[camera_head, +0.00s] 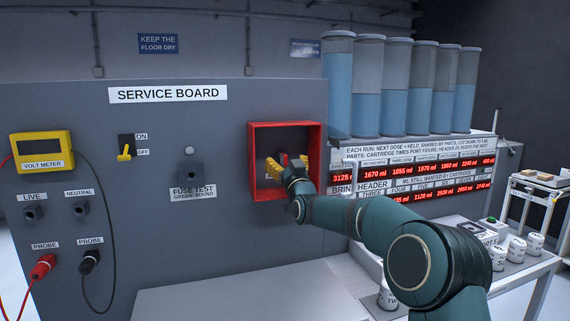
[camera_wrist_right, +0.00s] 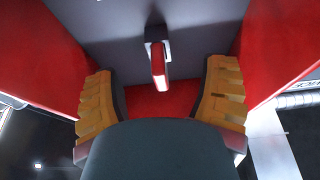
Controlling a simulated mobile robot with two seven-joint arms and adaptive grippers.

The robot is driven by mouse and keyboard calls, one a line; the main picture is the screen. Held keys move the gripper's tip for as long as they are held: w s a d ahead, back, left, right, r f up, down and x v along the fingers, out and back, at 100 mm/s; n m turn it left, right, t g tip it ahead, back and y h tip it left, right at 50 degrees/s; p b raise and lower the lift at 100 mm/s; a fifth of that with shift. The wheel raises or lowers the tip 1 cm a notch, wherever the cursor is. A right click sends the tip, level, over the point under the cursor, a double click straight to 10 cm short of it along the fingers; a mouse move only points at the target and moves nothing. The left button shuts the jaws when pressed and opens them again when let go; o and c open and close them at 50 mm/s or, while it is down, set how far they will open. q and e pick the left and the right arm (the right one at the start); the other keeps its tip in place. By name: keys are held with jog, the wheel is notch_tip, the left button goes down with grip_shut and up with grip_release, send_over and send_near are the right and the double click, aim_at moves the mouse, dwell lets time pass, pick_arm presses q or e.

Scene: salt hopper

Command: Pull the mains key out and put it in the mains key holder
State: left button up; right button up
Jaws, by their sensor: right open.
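The mains key appears to be the small red handle (camera_wrist_right: 159,65) on a pale mount, standing out from the grey back wall inside a red open-fronted box (camera_head: 252,165). In the head view, my right gripper (camera_head: 287,165) reaches into this box and partly hides the handle. In the right wrist view, its yellow-padded fingers (camera_wrist_right: 161,85) are open, one on each side of the handle, with clear gaps. The handle sits a little beyond the middle between the fingers. I cannot pick out a mains key holder in either view. My left gripper is not in view.
The box walls stand close around my right gripper. On the grey service board are a yellow switch lever (camera_head: 124,153) by OFF, a volt meter (camera_head: 42,149) and two probes. Tall blue-filled cylinders (camera_head: 337,85) stand at right above red displays. The white bench (camera_head: 240,294) below is largely clear.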

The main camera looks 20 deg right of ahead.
aim_at(286, 162)
jog(key=shift+b+v, duration=0.4)
jog(key=shift+v, duration=2)
jog(key=v, duration=1.2)
